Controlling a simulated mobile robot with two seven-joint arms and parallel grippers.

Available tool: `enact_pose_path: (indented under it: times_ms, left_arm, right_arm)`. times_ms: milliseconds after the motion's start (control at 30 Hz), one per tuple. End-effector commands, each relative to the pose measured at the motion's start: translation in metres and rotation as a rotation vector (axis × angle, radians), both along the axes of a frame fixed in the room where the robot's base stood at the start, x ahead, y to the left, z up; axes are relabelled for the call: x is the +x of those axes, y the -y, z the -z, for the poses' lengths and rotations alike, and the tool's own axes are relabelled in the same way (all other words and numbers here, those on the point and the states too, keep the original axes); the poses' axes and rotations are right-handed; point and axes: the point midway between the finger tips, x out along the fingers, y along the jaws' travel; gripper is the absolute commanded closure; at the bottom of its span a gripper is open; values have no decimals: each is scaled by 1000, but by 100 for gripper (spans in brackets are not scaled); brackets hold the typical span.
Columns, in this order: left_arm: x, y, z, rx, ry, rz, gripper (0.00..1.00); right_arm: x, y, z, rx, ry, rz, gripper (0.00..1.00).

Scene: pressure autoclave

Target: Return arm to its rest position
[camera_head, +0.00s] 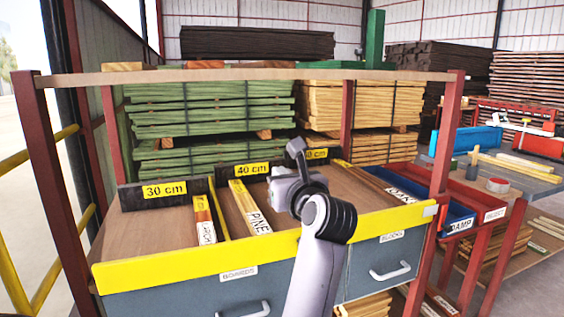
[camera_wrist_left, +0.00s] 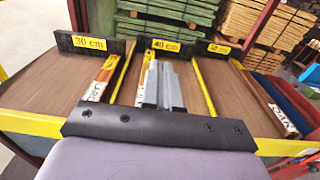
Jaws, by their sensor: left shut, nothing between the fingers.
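My left arm rises from the bottom middle of the head view, and its left gripper (camera_head: 284,186) is over the front part of the sorting rack (camera_head: 140,268). In the left wrist view the two grey fingers of the left gripper (camera_wrist_left: 163,78) are together with nothing between them. They point over the 40 cm bay, partly covering a board there. Whether they touch anything is not clear. The right gripper is not in view.
A short board (camera_head: 203,222) lies in the 30 cm bay and a pine board (camera_head: 249,208) in the 40 cm bay. Red posts (camera_head: 52,190) and a top rail (camera_head: 240,75) frame the rack. Blue bins (camera_head: 455,218) stand to the right.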

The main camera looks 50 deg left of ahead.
Motion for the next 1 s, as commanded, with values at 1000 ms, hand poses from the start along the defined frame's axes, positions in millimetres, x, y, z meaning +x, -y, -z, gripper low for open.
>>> enact_pose_path:
  times_ms: [1000]
  left_arm:
    - [-8, 44, -22, 856, -504, -105, 100]
  right_arm:
    - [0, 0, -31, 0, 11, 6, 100]
